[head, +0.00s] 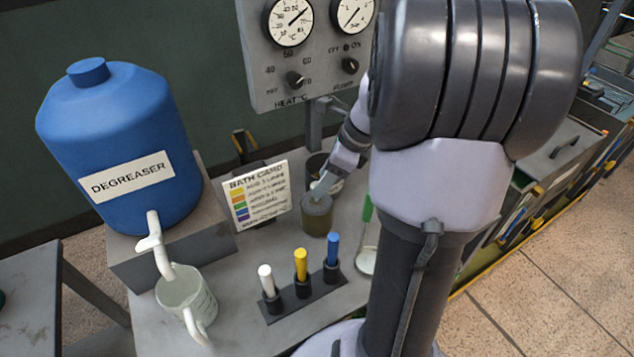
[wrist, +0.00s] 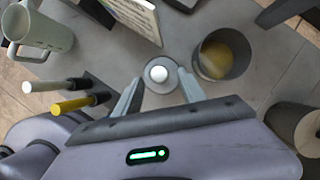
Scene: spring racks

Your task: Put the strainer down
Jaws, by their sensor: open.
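The strainer seems to be the small olive-brown cylinder (head: 317,219) standing upright on the grey bench in the head view. In the wrist view it appears to be the grey round top with a white knob (wrist: 159,74). My gripper (head: 321,190) is over it in the head view. In the wrist view my gripper (wrist: 158,92) is open, with one finger on each side of the knob and gaps showing. Whether a finger touches the round top I cannot tell. Its lower part is hidden in the wrist view.
A dark can (head: 315,167) stands close behind, with yellow contents (wrist: 225,58) in the wrist view. The bath card (head: 258,193) and marker rack (head: 318,300) are near. A green-handled item (head: 367,209) lies right. A pitcher (head: 187,293) stands below the degreaser jug (head: 115,140).

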